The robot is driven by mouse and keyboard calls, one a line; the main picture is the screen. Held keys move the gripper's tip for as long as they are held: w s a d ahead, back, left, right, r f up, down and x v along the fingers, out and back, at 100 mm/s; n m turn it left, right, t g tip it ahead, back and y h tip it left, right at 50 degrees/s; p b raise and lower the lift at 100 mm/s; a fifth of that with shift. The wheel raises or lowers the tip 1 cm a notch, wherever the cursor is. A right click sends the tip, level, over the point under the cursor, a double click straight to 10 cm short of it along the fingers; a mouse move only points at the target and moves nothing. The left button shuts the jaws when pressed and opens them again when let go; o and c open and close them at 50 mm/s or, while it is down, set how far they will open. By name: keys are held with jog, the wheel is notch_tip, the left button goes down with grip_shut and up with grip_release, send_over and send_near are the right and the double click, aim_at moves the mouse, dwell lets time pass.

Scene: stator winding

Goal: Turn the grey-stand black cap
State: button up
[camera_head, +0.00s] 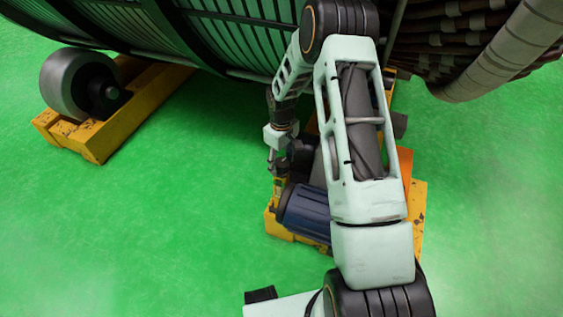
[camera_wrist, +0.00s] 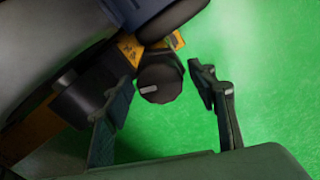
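A black round cap (camera_wrist: 160,84) with a short pale mark on its face shows in the wrist view. My gripper (camera_wrist: 161,80) is open, with one finger to the left of the cap and one to the right. Gaps show on both sides, so the fingers do not appear to grip it; exact depth is hard to tell. In the head view my gripper (camera_head: 279,172) points down beside the yellow roller base. I cannot pick out the cap there, nor clearly make out a grey stand.
A blue motor (camera_head: 305,212) lies on the yellow base (camera_head: 277,228), close to my gripper; the motor also shows in the wrist view (camera_wrist: 130,10). A large ribbed stator drum (camera_head: 235,38) fills the top. Another yellow base (camera_head: 97,140) carries a grey roller (camera_head: 66,82). Green floor lies between.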

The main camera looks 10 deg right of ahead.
jog(key=c, duration=1)
jog(key=shift+m, duration=0.3)
jog(key=m, duration=0.9)
jog(key=shift+m, duration=0.4)
jog(key=o, duration=1.2)
